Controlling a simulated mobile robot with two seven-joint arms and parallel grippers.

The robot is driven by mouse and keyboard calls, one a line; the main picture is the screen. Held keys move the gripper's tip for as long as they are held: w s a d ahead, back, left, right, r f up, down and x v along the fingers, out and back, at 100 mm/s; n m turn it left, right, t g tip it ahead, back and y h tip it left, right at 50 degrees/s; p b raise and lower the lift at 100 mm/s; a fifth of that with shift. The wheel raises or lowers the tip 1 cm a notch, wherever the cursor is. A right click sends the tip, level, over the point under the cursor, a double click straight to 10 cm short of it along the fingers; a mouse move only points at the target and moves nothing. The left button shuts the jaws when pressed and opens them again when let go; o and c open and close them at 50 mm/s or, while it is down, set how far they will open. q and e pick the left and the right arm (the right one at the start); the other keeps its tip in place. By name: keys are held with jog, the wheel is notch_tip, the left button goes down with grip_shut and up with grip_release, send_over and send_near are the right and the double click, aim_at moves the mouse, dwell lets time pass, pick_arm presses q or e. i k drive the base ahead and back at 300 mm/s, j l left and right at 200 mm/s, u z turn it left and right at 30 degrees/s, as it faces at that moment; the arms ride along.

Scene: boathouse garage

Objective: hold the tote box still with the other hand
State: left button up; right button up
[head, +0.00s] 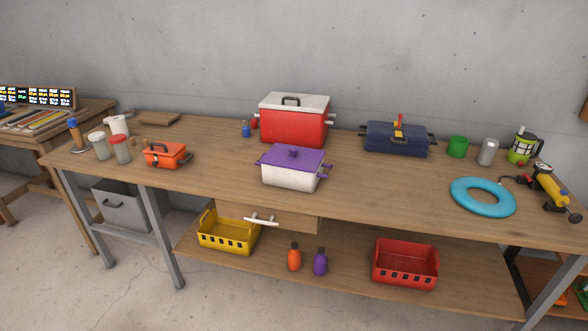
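Neither of my grippers is in view. More than one thing here could be the tote box. A white box with a purple lid (291,178) stands on the middle of the workbench, its lid on and a knob on top. A yellow open crate (228,244) and a red open crate (405,280) sit on the lower shelf. A red box with a white lid and dark handle (295,125) stands at the back of the bench. No hand is on any of these.
The workbench (380,190) has clear wood around the purple-lidded box. A small orange box (165,155) and jars (120,149) are at left. A navy case (397,142), blue ring (482,196) and yellow tool (551,186) are at right. A drawer (290,218) hangs below the top.

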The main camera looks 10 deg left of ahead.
aim_at(306, 159)
jog(key=i+j, duration=0.2)
jog(key=j, duration=0.15)
jog(key=i+j, duration=0.4)
jog(key=j, duration=0.25)
